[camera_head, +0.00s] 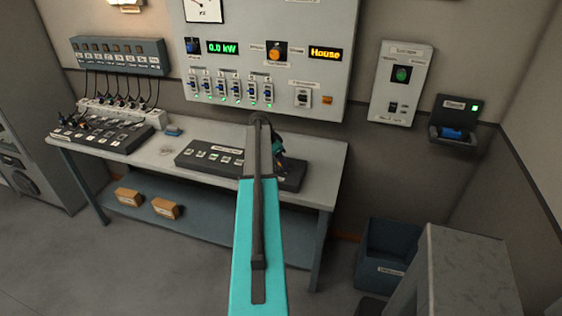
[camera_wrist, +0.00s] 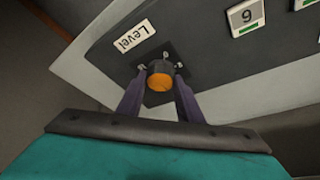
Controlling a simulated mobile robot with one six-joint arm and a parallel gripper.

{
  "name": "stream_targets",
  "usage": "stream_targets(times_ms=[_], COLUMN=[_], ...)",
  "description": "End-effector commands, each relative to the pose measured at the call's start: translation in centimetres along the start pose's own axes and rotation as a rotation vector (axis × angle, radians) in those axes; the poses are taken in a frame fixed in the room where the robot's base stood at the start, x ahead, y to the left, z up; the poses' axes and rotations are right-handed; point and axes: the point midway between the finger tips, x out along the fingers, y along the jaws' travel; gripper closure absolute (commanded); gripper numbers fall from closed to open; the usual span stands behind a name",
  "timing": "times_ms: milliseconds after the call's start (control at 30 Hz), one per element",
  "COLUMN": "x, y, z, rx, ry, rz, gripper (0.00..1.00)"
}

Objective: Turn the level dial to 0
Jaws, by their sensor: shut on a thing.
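The level dial (camera_wrist: 160,84) is a short dark knob with an orange top, on a dark square plate in the wrist view. A white "Level" label (camera_wrist: 134,36) sits beside it. Small pale marks stand around the dial; they are too small to read surely. My gripper (camera_wrist: 160,73) has one dark finger on each side of the dial and is shut on it. In the head view my gripper (camera_head: 279,150) is at the right part of the dark console (camera_head: 290,180) on the table. The dial is hidden there behind my arm.
White numbered keys (camera_wrist: 246,16) lie on the same console. The grey table (camera_head: 325,160) also bears a fader desk (camera_head: 105,133) at the left. A wall panel (camera_head: 330,60) with switches and displays rises behind. A blue bin (camera_head: 390,250) stands on the floor at right.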

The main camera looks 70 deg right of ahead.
Motion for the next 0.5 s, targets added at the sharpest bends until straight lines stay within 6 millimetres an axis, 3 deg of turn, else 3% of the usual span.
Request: stream_targets(times_ms=[500], x=[0.0], y=[0.16], z=[0.49], rx=[-0.182], ry=[0.0], rz=[-0.086], gripper=[0.9])
